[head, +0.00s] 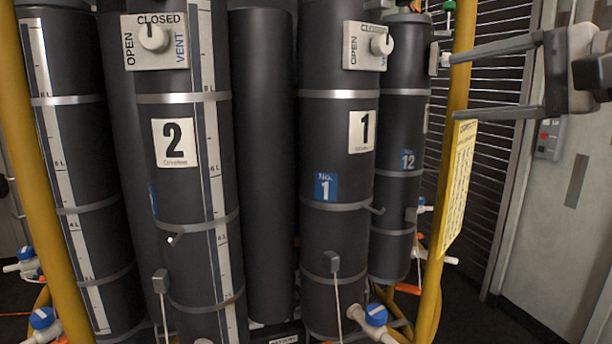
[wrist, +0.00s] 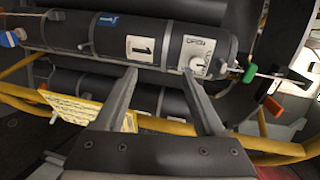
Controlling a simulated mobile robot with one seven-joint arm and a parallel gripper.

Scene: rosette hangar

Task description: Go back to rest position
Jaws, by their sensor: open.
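My gripper (head: 447,86) reaches in from the right edge of the head view, its two fingers apart and nothing between them. In the wrist view my gripper (wrist: 162,98) also shows open, with its fingers pointing at cylinder 1 (wrist: 110,38). In the head view cylinder 1 (head: 335,255) stands upright left of the fingertips. Its white knob (head: 381,44) sits on a label plate near the top. In the wrist view the knob (wrist: 200,64) lies just beyond the right fingertip. Whether a fingertip touches anything is hard to tell.
Cylinder 2 (head: 190,255), with its own knob (head: 153,37), stands at left. Cylinder 12 (head: 392,235) is behind cylinder 1. Yellow posts (head: 40,150) frame the rack, and a yellow sign (head: 457,190) hangs beneath the fingers. A grey door (head: 565,230) stands at right.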

